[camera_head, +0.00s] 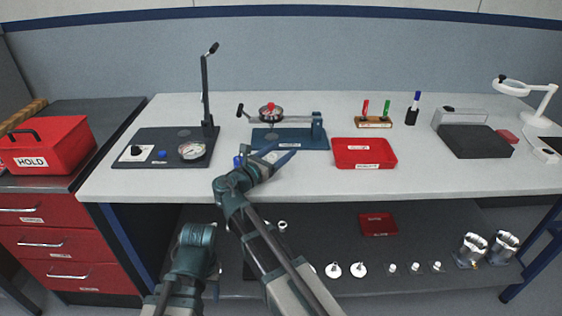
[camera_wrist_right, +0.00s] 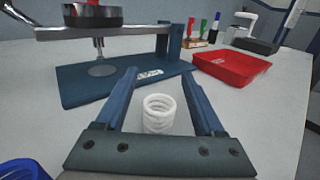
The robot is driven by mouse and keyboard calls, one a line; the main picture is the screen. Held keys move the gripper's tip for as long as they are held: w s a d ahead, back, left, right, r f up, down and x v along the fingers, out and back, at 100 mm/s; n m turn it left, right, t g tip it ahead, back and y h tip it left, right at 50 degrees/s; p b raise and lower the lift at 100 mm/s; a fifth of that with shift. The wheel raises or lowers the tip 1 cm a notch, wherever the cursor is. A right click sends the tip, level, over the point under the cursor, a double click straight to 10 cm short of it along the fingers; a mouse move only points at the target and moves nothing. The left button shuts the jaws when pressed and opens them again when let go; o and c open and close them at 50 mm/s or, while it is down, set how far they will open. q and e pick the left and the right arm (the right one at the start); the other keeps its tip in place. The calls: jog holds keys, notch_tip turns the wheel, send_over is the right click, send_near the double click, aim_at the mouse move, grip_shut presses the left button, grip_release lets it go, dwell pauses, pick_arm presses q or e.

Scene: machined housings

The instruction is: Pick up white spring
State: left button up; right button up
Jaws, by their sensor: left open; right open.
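The white spring (camera_wrist_right: 159,113) stands upright on the light tabletop, between the two blue fingers of my right gripper (camera_wrist_right: 163,82) in the right wrist view. The gripper is open, with a gap visible on each side of the spring. In the head view my right gripper (camera_head: 280,155) is low over the bench, just in front of the blue fixture; the spring is hard to make out there. My left arm's teal joint (camera_head: 197,240) shows at the lower left of the head view, but its fingers cannot be made out.
The blue fixture (camera_head: 313,140) with its lever is just behind my right gripper. A red tray (camera_head: 364,153) stands to its right and a dark gauge stand (camera_head: 150,147) to its left. A blue round part (camera_wrist_right: 24,170) is close at the lower left of the wrist view.

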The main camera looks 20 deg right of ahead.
jog(key=shift+s+a+r, duration=0.1)
jog(key=shift+a, duration=0.1)
jog(key=shift+c, duration=0.2)
grip_shut()
